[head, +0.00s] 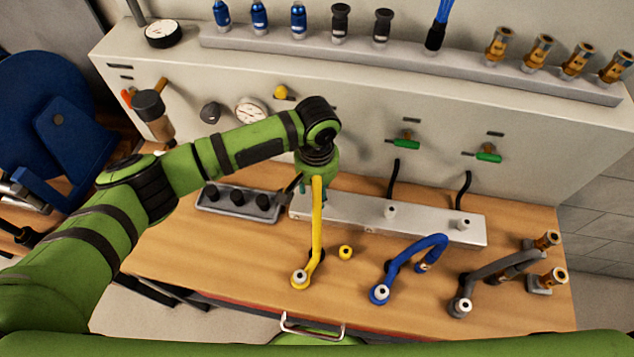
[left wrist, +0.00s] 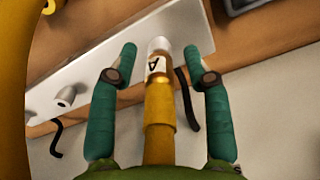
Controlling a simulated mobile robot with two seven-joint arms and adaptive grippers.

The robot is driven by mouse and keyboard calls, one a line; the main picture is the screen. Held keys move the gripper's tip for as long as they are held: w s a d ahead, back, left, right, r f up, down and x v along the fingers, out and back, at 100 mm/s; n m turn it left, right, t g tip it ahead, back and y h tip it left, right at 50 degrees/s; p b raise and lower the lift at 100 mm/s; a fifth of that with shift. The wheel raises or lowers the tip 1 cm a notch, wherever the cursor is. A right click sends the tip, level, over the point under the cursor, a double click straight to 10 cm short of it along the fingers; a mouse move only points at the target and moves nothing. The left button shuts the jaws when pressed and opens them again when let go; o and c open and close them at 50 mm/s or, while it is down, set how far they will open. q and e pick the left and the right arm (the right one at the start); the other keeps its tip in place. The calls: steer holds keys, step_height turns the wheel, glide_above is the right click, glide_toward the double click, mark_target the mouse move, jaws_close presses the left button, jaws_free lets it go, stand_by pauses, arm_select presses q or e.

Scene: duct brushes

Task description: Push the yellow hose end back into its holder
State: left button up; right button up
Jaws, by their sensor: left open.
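The yellow hose (head: 317,225) rises from a fitting on the table to my left gripper (head: 312,190), at the left end of the pale holder rail (head: 345,215). In the left wrist view, the hose end (left wrist: 159,105) has a brass-coloured body, a white label with a dark letter and a pale tip. It lies between the two teal fingers of my left gripper (left wrist: 160,58), with gaps on both sides. The fingers are open. The tip is at or near the rail (left wrist: 100,65); I cannot tell whether it is seated. My right gripper is not in view.
A blue hose (head: 408,255) and a grey hose (head: 490,268) stand on the table to the right. A small yellow round part (head: 346,252) sits beside the yellow hose. A grey box with black knobs (head: 237,200) lies left of the rail. The panel (head: 350,110) rises behind.

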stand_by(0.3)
arm_select(q)
jaws_close()
steer(key=shift+w+r+p, duration=0.1)
steer(key=shift+r+p, duration=0.45)
steer(key=shift+p, duration=0.05)
steer(key=shift+r+p, duration=1)
steer(key=shift+p, duration=0.15)
steer(key=shift+r+p, duration=0.7)
steer(key=shift+r, duration=0.8)
